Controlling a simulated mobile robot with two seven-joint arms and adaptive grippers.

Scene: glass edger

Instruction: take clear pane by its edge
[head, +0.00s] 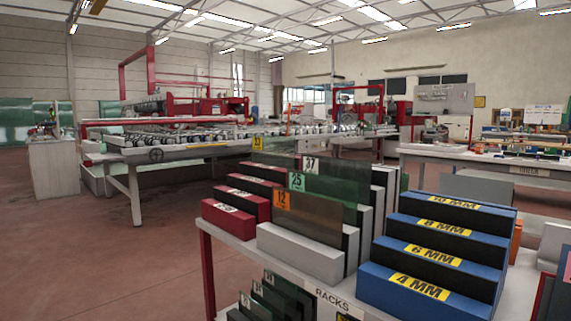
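Several glass panes stand upright on edge in a slotted rack on the bench, one behind another. The rearmost, with a yellow tag reading about 23, looks the clearest, and I take it as the clear pane (277,150); only its upper part shows. In front of it stand a darker pane tagged 37 (335,170), a green pane tagged 25 (330,189) and a brownish pane tagged 12 (312,217). The rack (298,251) has grey and red blocks. Neither of my grippers is in view.
Blue stepped blocks (415,282) marked 4 MM to 10 MM stand right of the rack. More dark panes (283,293) sit on a lower shelf. A long glass machine (180,140) stands behind. The floor (100,255) at left is clear.

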